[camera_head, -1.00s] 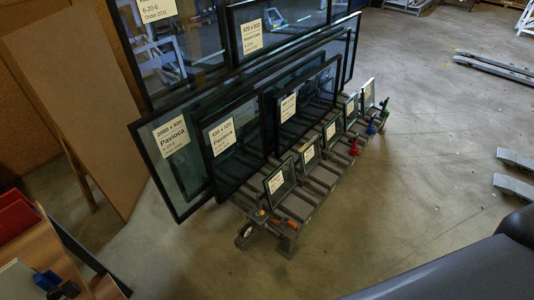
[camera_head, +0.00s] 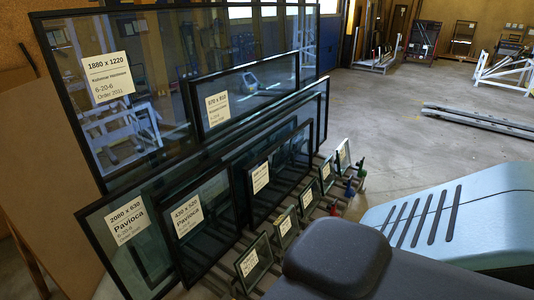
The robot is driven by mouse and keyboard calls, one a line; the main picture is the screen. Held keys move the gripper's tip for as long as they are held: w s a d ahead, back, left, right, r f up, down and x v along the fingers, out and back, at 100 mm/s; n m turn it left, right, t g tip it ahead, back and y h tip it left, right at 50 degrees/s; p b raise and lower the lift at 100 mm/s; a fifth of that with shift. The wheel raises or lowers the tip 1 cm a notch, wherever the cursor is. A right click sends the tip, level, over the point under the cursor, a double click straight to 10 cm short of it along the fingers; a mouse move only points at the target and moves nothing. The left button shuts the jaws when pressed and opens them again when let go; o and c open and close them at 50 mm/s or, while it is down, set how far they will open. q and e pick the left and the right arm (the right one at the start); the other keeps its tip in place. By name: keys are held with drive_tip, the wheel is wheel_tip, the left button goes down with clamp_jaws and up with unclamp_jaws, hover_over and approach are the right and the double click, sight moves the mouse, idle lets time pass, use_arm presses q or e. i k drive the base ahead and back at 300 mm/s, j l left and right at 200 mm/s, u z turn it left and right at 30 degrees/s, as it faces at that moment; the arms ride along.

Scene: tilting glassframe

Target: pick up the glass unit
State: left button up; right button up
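Several black-framed glass units lean in a stack on a rack in the camera_head view. The largest, labelled 1880 x 1220 (camera_head: 165,105), stands at the back. A row of small glass panes (camera_head: 286,228) with labels stands along the rack's front. Which unit the task means cannot be told. Neither gripper shows in the view.
My own dark and light blue body parts fill the lower right and hide part of the rack's front. A brown board (camera_head: 40,190) leans at the left. Long metal beams (camera_head: 480,120) lie on the floor at right. The floor between is open.

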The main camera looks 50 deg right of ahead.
sight(287, 227)
drive_tip(key=l+u, duration=0.3)
drive_tip(key=l, duration=0.15)
drive_tip(key=l+u, duration=0.25)
drive_tip(key=l, duration=0.15)
drive_tip(key=l+u, duration=0.15)
drive_tip(key=l, duration=0.3)
drive_tip(key=k+l+u, duration=0.15)
drive_tip(key=l, duration=0.3)
drive_tip(key=k+l+u, duration=0.15)
drive_tip(key=l, duration=0.3)
drive_tip(key=k+l+u, duration=0.15)
drive_tip(key=l, duration=0.3)
drive_tip(key=k+l, duration=0.1)
drive_tip(key=l, duration=0.3)
drive_tip(key=k+l, duration=0.1)
drive_tip(key=l, duration=0.25)
drive_tip(key=k+l, duration=0.1)
drive_tip(key=l, duration=0.3)
drive_tip(key=k+l, duration=0.1)
drive_tip(key=l, duration=0.25)
drive_tip(key=k+l, duration=0.1)
drive_tip(key=l, duration=0.3)
drive_tip(key=k+l, duration=0.1)
drive_tip(key=l, duration=0.25)
drive_tip(key=i, duration=0.45)
drive_tip(key=u, duration=0.05)
